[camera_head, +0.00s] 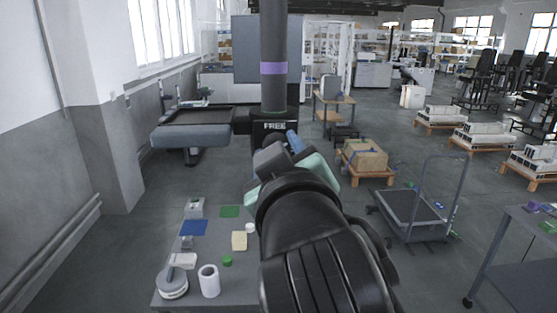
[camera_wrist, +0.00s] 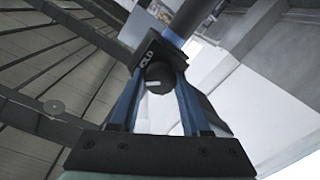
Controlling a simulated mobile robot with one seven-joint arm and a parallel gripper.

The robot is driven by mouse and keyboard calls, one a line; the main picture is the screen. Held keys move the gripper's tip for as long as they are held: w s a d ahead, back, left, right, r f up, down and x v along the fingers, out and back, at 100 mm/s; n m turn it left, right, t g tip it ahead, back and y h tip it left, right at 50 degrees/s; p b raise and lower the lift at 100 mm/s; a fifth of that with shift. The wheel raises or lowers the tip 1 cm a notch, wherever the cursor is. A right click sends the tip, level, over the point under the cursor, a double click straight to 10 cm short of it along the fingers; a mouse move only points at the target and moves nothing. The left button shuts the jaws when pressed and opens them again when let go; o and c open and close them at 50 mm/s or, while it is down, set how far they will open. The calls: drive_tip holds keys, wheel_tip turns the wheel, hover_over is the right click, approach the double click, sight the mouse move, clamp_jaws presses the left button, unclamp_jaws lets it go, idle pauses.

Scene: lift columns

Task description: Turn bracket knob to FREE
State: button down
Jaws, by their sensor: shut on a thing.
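The bracket (camera_head: 262,129) is a dark block around a dark grey column (camera_head: 274,88) with a purple band. Its face shows the word FREE in the head view. In the wrist view, the bracket (camera_wrist: 152,45) shows part of another label, ending in "OLD". The round black knob (camera_wrist: 159,71) sticks out below that label and has a small white mark. My gripper (camera_wrist: 160,84) has one blue finger on each side of the knob and is shut on it. In the head view my wrist hides the knob and most of my gripper (camera_head: 290,143).
A grey table (camera_head: 215,265) with small items stands at front left. A grey tray-like platform (camera_head: 193,128) is behind it to the left. A box on a pallet (camera_head: 366,157) and a trolley (camera_head: 411,207) stand at right, with open floor between.

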drive_tip(key=shift+n+h+b, duration=0.5)
drive_tip(key=shift+n+b, duration=1.5)
drive_tip(key=shift+n, duration=2.7)
drive_tip(key=shift+r, duration=0.1)
drive_tip(key=shift+c, duration=1.9)
unclamp_jaws()
drive_tip(key=shift+a, duration=0.1)
